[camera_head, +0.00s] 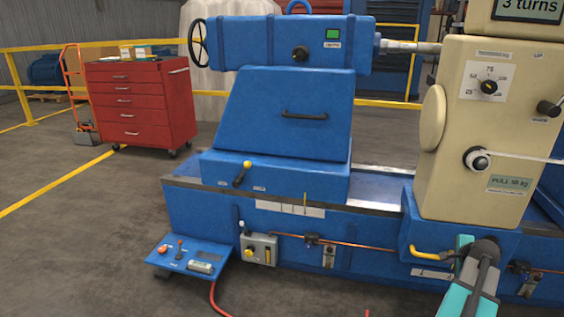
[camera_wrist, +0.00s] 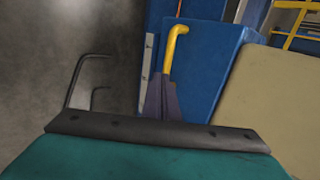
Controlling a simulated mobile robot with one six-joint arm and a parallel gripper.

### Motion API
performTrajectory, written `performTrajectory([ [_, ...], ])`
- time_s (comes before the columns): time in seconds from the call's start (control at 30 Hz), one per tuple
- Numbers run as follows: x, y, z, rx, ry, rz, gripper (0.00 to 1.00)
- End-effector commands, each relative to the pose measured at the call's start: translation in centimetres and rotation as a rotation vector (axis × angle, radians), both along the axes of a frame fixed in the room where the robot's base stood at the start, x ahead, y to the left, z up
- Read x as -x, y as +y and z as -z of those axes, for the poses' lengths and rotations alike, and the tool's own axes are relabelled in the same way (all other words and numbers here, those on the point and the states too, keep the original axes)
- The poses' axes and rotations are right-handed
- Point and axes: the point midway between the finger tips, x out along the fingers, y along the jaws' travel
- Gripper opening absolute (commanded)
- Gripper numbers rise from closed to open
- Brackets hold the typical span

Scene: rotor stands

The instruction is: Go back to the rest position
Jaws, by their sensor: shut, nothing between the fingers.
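My gripper (camera_wrist: 162,82) shows in the wrist view as dark fingers brought together, with nothing seen between them. A yellow lever handle (camera_wrist: 174,44) stands just beyond the fingertips, in front of a blue panel. Whether the fingers touch it I cannot tell. In the head view the same yellow lever (camera_head: 428,253) sits low on the blue base under the beige cabinet (camera_head: 470,130), left of my teal and grey arm.
The blue machine bed (camera_head: 275,222) runs across the front, with a blue headstock (camera_head: 285,110) on it. A small control pedestal (camera_head: 190,256) stands at front left. A red tool cabinet (camera_head: 142,105) is at back left.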

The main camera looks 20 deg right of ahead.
Motion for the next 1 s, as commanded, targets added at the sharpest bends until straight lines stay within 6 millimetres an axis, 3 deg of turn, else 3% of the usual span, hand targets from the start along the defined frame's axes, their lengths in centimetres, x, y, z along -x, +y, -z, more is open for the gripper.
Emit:
performTrajectory([
  [0.17,-2.4,1.6,-0.3,-0.004,0.002,-0.037,0.0],
  [0.37,-7.3,6.3,1.2,-0.035,0.019,-0.126,0.0],
  [0.7,-14.7,17.7,5.8,-0.108,0.08,-0.303,0.0],
  [1.0,-17.7,29.1,10.3,-0.166,0.172,-0.469,0.0],
])
